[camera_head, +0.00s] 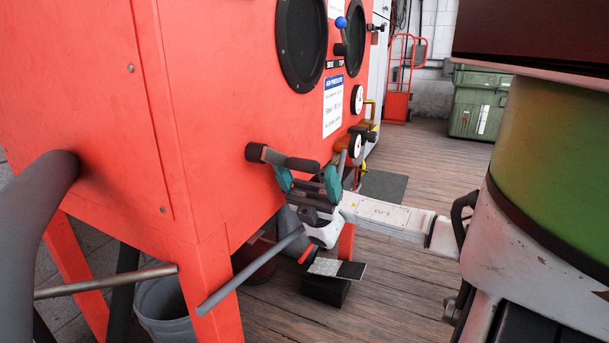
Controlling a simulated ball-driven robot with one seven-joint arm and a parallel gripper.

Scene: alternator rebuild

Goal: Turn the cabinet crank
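The cabinet (215,120) is a large red box on red legs, filling the left half of the view. The crank (275,156) is on its front, with a dark hub at the left and a dark grip pointing right. My gripper (308,183) is just below the crank grip, with its teal-padded fingers spread apart on either side. The fingers look open and nothing shows clamped between them. The crank grip lies across the space near the fingertips; I cannot tell whether it touches them. My wrist is below the fingers, and my pale arm runs to the right.
A blue-knobbed lever (341,23), round gauges (357,99) and yellow-handled fittings (368,128) are on the cabinet front. A foot pedal (326,286) and a grey bucket (165,307) stand low. A red hand truck (397,105) and green crates (478,106) are behind.

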